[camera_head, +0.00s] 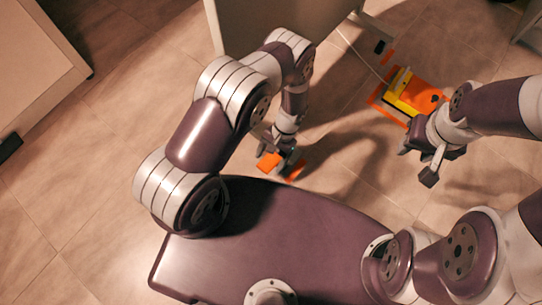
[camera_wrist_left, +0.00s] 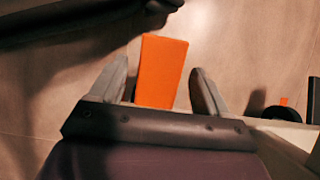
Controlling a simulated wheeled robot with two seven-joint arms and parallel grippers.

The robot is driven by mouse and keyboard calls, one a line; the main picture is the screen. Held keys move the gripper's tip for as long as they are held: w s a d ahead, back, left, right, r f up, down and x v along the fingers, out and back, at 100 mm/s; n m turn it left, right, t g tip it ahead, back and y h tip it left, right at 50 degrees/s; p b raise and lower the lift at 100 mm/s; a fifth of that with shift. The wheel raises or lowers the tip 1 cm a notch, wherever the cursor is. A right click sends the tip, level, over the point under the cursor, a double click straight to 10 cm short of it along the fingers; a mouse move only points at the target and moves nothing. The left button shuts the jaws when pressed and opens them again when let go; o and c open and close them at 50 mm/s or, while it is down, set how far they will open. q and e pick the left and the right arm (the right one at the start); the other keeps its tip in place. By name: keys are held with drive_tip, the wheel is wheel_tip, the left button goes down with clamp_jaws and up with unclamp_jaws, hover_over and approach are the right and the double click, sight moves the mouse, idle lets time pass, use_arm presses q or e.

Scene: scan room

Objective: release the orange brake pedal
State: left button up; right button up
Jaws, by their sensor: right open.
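An orange pedal (camera_head: 268,162) is low near the floor, partly hidden by my left gripper (camera_head: 287,158). In the left wrist view the orange pedal (camera_wrist_left: 160,70) appears as a flat orange plate between the two fingers of my left gripper (camera_wrist_left: 158,88). The fingers are apart, with a gap showing on each side of the plate. I cannot tell whether the gripper touches it. My right gripper (camera_head: 422,165) is open and empty above the floor, to the right of the pedal.
A yellow and orange floor unit (camera_head: 402,95) with orange floor markings lies beyond my right gripper. A pale cabinet-like body (camera_head: 262,18) stands behind my left arm. Another pale cabinet (camera_head: 40,55) is at upper left. Tiled floor (camera_head: 60,215) at left is clear.

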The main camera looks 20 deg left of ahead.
use_arm(q)
drive_tip(key=p+v, duration=0.5)
drive_tip(key=v, duration=0.7)
drive_tip(key=shift+r+p, duration=0.3)
drive_tip(key=shift+p, duration=0.05)
drive_tip(key=shift+w, duration=0.15)
